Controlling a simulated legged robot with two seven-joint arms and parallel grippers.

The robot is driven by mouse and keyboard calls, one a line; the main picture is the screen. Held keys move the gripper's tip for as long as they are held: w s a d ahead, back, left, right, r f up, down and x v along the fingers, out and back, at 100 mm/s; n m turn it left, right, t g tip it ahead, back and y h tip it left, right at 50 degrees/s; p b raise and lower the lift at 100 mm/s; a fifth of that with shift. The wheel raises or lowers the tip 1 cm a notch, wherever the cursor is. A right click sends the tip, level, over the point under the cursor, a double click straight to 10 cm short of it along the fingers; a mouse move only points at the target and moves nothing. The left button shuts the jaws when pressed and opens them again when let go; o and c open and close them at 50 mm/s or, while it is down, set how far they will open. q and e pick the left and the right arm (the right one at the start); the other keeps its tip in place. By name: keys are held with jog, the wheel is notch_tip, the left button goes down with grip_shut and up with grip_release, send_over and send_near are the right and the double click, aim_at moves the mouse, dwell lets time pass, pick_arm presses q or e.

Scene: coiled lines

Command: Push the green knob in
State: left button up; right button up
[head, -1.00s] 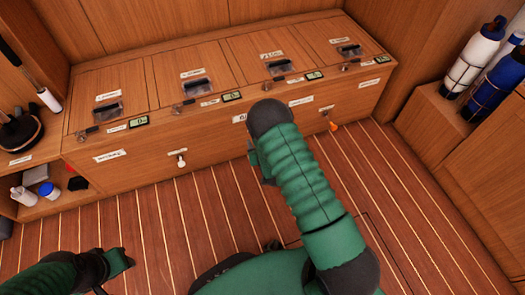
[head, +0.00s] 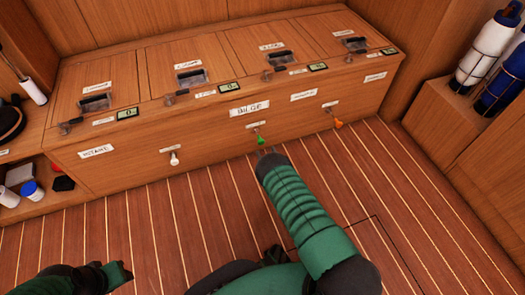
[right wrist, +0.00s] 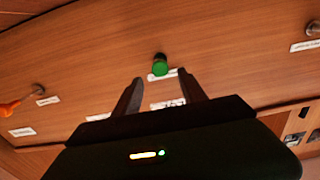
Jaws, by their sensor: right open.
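The green knob (head: 260,138) sticks out from the wooden front panel of the bench, below a white label. In the right wrist view the green knob (right wrist: 160,65) stands just beyond the fingertips and roughly between them. My right gripper (head: 268,152) is just in front of and below the knob, pointing at the panel. In the right wrist view the right gripper (right wrist: 158,88) is open and empty, with a gap between it and the knob. My left gripper (head: 122,275) is low at the left of the head view, far from the panel; its jaw gap is unclear.
A white knob (head: 174,158) is to the left on the same panel, and an orange knob (head: 338,124) to the right. Latched lids with small displays (head: 228,87) line the bench top. Bottles (head: 483,52) stand at the right. The striped floor (head: 150,230) is clear.

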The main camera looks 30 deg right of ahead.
pick_arm(q)
jog(key=b+x, duration=0.2)
jog(key=x, duration=0.1)
jog(key=shift+s+f, duration=0.3)
jog(key=shift+s, duration=0.05)
pick_arm(e)
jog(key=x, duration=0.5)
jog(key=shift+w, duration=0.25)
grip_shut()
dwell(0.4)
